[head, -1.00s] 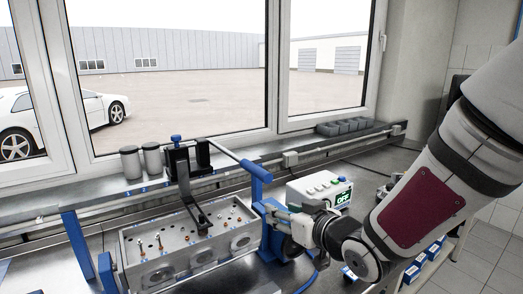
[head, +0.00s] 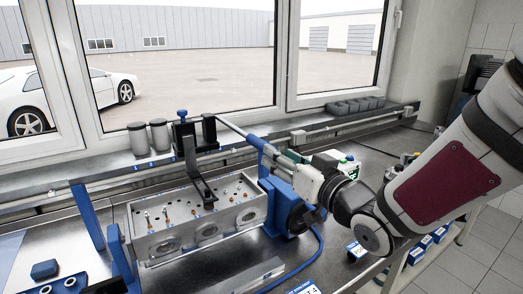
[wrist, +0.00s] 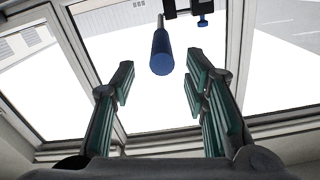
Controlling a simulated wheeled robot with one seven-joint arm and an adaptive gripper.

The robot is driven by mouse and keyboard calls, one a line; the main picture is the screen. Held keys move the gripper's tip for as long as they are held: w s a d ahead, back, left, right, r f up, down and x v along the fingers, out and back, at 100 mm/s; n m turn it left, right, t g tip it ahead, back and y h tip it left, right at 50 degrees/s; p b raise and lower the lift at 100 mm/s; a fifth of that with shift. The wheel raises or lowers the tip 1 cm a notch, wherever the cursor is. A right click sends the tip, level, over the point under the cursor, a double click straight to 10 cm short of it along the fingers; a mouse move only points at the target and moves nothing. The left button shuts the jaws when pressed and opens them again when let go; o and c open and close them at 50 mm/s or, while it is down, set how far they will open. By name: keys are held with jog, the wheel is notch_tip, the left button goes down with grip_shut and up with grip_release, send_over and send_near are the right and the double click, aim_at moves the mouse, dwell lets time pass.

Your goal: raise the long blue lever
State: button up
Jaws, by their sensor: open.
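The long lever is a grey rod with a blue grip (head: 257,144), slanting down to the right above the right end of the metal engine block (head: 160,243). In the wrist view the blue grip (wrist: 162,52) points toward me, ahead of the fingertips and roughly centred between them. My gripper (head: 271,157) is open beside the grip's end, with green pads on its fingers. In the wrist view my gripper (wrist: 158,82) has nothing between its fingers.
A black bracket (head: 202,190) reaches over the block. A blue mount (head: 283,207) stands at the block's right end, under my gripper. Two grey cylinders (head: 159,135) stand on the sill. A control box is mostly hidden behind my gripper. Blue parts (head: 45,269) lie at the lower left.

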aim_at(260, 144)
jog(key=shift+w+a+f+b, duration=0.15)
jog(key=shift+w+a+b, duration=0.2)
jog(key=shift+b, duration=0.6)
jog(key=b+x, duration=0.1)
jog(key=x, duration=0.7)
jog(key=shift+a, duration=0.1)
jog(key=shift+c, duration=0.2)
grip_shut()
